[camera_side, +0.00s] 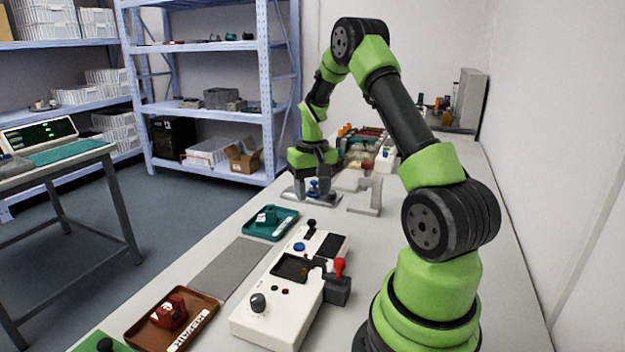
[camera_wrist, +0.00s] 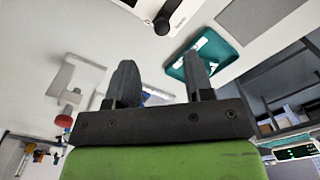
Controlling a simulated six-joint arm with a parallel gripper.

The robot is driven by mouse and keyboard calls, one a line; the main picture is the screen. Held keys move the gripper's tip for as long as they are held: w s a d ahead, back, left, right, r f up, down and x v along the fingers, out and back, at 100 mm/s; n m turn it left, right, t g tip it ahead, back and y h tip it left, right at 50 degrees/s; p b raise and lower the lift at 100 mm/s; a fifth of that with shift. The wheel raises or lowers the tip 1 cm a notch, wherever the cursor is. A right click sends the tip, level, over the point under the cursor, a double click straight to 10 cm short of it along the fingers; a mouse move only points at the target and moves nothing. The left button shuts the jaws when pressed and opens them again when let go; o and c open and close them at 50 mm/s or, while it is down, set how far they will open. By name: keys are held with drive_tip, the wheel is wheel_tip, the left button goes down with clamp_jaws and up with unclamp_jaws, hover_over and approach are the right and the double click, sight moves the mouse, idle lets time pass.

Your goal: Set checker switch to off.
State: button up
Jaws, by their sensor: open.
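The white checker box (camera_side: 280,325) lies on the table, left of my arm's base in the side view. It carries a dark screen (camera_side: 291,268), a blue button (camera_side: 299,247), a black round knob (camera_side: 257,302) and a small black lever (camera_side: 311,228) at its far end. Which of these is the switch, and its setting, I cannot tell. In the wrist view a white panel with a black knob-like part (camera_wrist: 163,22) shows at the top edge. My gripper (camera_wrist: 161,78) is open and empty; in the side view it is beyond the box, its fingers unclear.
A teal tray (camera_side: 247,230) with a teal part stands near the box's far end. A red-topped lever on a dark block (camera_side: 338,290) sits at the box's right side. A brown tray (camera_side: 140,335), a grey mat (camera_side: 228,272) and a grey bracket (camera_side: 366,206) are also on the table.

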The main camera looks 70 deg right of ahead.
wheel_tip(320, 180, up, 3)
idle(0.5)
drive_tip(key=a+r+n+t, duration=0.2)
drive_tip(key=a+r+t, duration=0.1)
drive_tip(key=a+r, duration=1)
drive_tip(key=s+a+r+n+t+y, duration=0.1)
drive_tip(key=s+a+t, duration=0.1)
drive_tip(key=s+a, duration=0.3)
drive_tip(key=s+a+r+n+t+y, duration=0.1)
drive_tip(key=s+a+n+t, duration=0.1)
drive_tip(key=s+a, duration=0.4)
drive_tip(key=a, duration=0.3)
drive_tip(key=shift+s+a+r, duration=0.15)
drive_tip(key=shift+a+r, duration=0.1)
idle(1.2)
